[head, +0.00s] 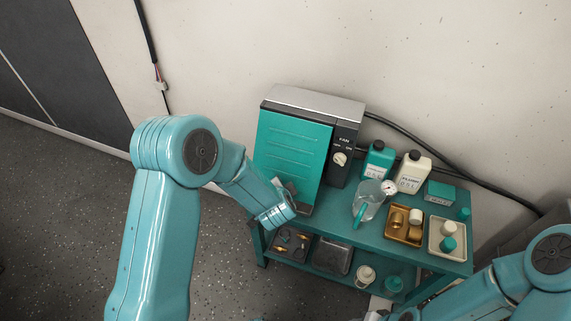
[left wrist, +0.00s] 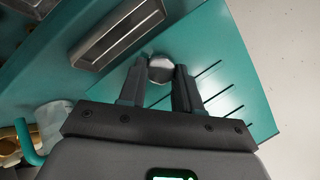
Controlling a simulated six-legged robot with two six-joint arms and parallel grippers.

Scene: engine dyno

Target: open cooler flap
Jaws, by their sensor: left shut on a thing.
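The cooler (head: 318,99) is a box with a grey top and a dark control panel, standing on the teal bench. Its teal flap (head: 292,150) has several horizontal slots and covers most of the front. I cannot tell whether it stands slightly off the box. My left gripper (head: 287,188) is at the flap's lower edge, partly hidden by my wrist. In the left wrist view, its fingers (left wrist: 160,80) are shut on a round metal knob (left wrist: 160,68) in front of the flap (left wrist: 215,80). My right arm shows at lower right, but its gripper is out of view.
A metal trough (left wrist: 118,32) lies beside the flap's lower edge. On the bench (head: 340,213), right of the cooler, stand a clear jug (head: 367,201), a teal bottle (head: 377,162), a cream bottle (head: 412,172) and trays of small parts. Cables run along the wall behind.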

